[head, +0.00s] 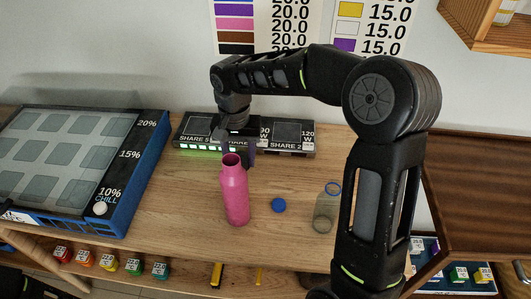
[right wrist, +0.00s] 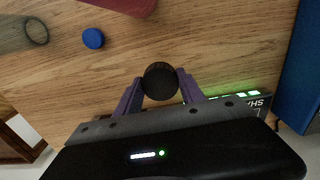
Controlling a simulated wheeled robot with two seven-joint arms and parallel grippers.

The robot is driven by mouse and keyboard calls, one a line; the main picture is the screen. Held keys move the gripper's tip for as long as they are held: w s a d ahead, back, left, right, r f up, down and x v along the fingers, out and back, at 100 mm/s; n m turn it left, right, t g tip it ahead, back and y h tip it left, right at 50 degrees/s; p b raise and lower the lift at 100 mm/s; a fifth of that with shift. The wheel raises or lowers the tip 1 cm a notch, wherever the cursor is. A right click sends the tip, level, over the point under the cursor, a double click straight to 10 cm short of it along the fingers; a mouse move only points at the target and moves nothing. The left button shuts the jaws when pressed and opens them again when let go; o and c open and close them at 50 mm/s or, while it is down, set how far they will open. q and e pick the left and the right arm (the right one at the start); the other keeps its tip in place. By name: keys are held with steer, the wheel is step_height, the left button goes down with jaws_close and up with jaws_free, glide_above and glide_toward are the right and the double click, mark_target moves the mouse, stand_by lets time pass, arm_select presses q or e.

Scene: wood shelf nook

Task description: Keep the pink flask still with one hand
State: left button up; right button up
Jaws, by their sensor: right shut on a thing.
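The pink flask (head: 235,195) stands upright on the wooden table, its dark mouth uncovered. Part of it shows at the top edge of the right wrist view (right wrist: 132,5). My right gripper (head: 238,152) is just behind and above the flask, apart from its body. In the right wrist view its purple fingers (right wrist: 160,83) are shut on a round black cap-like thing (right wrist: 160,80). I cannot make out this black thing in the head view. No gripper touches the flask. My left gripper is not in view.
A blue cap (head: 278,205) and a clear bottle with a blue rim (head: 325,212) are right of the flask. A black box with green lights (head: 190,146) is behind. A blue-sided panel (head: 140,185) is at left. Small coloured jars (head: 110,262) sit below the front edge.

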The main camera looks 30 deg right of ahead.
steer(key=w+a+n, duration=0.1)
steer(key=n, duration=0.1)
steer(key=a+f+n, duration=0.1)
steer(key=a+n, duration=0.1)
steer(key=w+a+f+n, duration=0.1)
steer(key=n, duration=0.2)
steer(key=shift+w+a+f, duration=0.1)
steer(key=shift+w+a, duration=0.2)
steer(key=shift+w, duration=0.05)
